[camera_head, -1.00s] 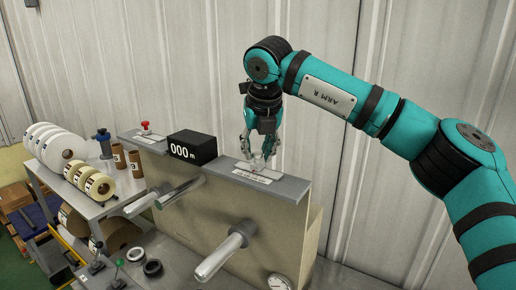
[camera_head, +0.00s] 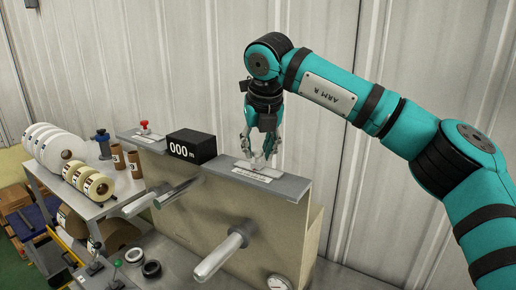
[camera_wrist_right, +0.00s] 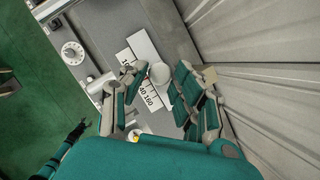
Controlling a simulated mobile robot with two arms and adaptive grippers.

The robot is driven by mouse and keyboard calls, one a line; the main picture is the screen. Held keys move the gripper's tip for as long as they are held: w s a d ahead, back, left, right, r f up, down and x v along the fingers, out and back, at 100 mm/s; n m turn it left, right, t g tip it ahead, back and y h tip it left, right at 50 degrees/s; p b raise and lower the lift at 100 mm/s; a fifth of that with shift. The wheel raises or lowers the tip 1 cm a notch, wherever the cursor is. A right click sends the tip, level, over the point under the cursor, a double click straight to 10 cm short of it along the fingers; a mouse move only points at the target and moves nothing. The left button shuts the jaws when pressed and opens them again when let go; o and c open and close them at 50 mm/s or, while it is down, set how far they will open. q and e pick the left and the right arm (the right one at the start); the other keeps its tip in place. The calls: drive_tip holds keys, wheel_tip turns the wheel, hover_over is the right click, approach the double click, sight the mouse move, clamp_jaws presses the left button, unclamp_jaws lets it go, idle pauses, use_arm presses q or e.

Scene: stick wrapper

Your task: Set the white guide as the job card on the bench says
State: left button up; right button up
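The white guide, with a round white knob (camera_wrist_right: 160,73), sits on the grey machine top beside a white scale strip (camera_wrist_right: 143,50) with dark marks and numbers; I can read 40 and 160. In the head view the strip (camera_head: 252,176) lies along the front edge, and the guide (camera_head: 258,161) is partly hidden by the fingers. My right gripper (camera_head: 259,152) points down over the guide. In the wrist view its fingers (camera_wrist_right: 160,88) are spread on both sides of the knob, with some gap visible. My left gripper is not in view. I cannot make out the job card.
A black counter box (camera_head: 192,147) reading 000 m stands left of the guide. A red knob (camera_head: 144,125) is further left. A metal roller (camera_head: 222,255) sticks out in front. White rolls (camera_head: 58,147) and brown cores (camera_head: 134,163) stand on the left bench. A corrugated wall is behind.

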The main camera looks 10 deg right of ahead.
drive_tip(key=shift+o, duration=1.4)
drive_tip(key=v, duration=1.2)
